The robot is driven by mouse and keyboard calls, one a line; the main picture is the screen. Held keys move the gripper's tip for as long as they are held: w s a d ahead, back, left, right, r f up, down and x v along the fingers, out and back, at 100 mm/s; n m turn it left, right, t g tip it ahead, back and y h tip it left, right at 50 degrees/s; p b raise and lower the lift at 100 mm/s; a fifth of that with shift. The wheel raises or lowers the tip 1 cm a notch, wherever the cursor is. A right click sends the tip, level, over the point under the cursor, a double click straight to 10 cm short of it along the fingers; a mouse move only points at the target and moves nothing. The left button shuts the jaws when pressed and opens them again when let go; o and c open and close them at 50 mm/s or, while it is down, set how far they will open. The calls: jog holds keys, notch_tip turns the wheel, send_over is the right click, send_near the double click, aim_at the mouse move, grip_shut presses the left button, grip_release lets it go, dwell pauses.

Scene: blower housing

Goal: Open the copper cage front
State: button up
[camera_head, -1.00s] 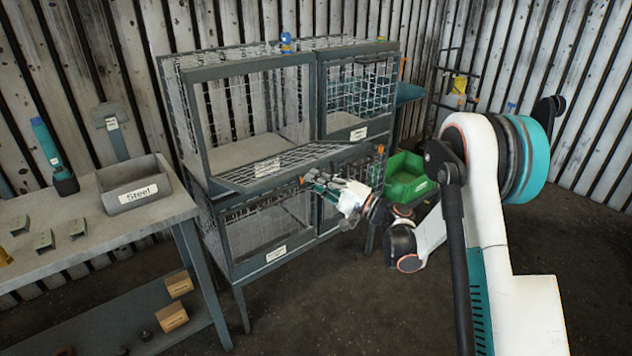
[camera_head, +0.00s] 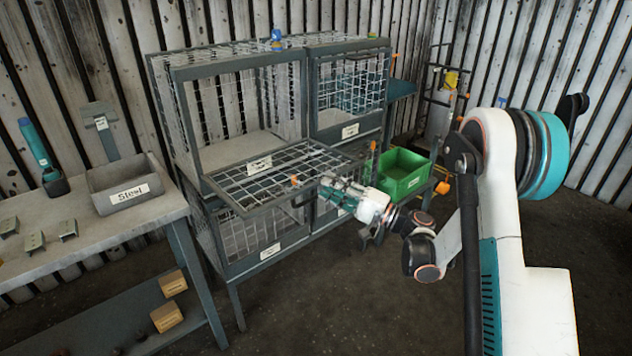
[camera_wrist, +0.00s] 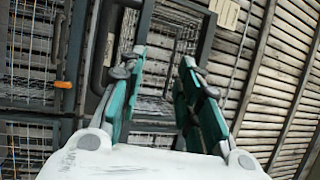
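A wire cage rack has several compartments. The upper left compartment stands open, and its mesh front (camera_head: 275,176) is folded outward from its lower edge and lies nearly level. The label below that opening is too small to read, so I cannot confirm that it says copper. My gripper (camera_head: 324,190) is beside the right outer part of this front. In the wrist view my gripper (camera_wrist: 163,58) has its two teal fingers apart, with dark frame bars and mesh behind the gap. I cannot tell whether a finger touches the front.
The upper right cage front (camera_head: 352,88) and the lower left front (camera_head: 250,236) are shut. A green bin (camera_head: 404,178) stands right of the rack. A workbench (camera_head: 95,238) with a grey steel bin (camera_head: 128,186) stands at left. Open floor lies before the rack.

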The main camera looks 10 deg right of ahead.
jog(key=shift+v, duration=2.25)
jog(key=shift+c, duration=0.2)
jog(key=c, duration=0.5)
jog(key=shift+a+m, duration=0.25)
jog(key=shift+m, duration=0.15)
grip_shut()
jog(key=m+h+p, duration=0.3)
jog(key=m+h, duration=0.6)
jog(key=m, duration=1.4)
send_near(304, 204)
jog(key=b+x, duration=0.3)
jog(key=x, duration=0.4)
jog(key=shift+w+a, duration=0.1)
jog(key=shift+w, duration=0.1)
